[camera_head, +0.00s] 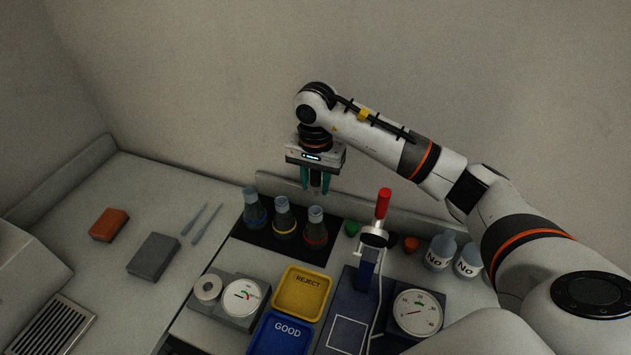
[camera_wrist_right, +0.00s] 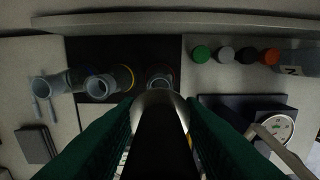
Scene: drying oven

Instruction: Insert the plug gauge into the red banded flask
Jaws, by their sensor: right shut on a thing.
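My right gripper (camera_head: 315,190) hangs above the flasks, its green fingers pointing down. It is shut on the plug gauge (camera_wrist_right: 160,125), a dark shaft with a lighter rounded part between the fingers in the right wrist view. The red banded flask (camera_head: 315,231) stands upright on a black mat below, rightmost of three. The gauge is above the flask and apart from it in the head view. In the right wrist view the flask mouth (camera_wrist_right: 159,77) shows just beyond the gauge, partly hidden by it. My left gripper is not in view.
A yellow banded flask (camera_head: 284,220) and a blue banded flask (camera_head: 255,211) stand to the left. A red-handled clamp (camera_head: 376,235) rises to the right. In front are a yellow REJECT tray (camera_head: 302,306) and dial gauges. The wall is close behind.

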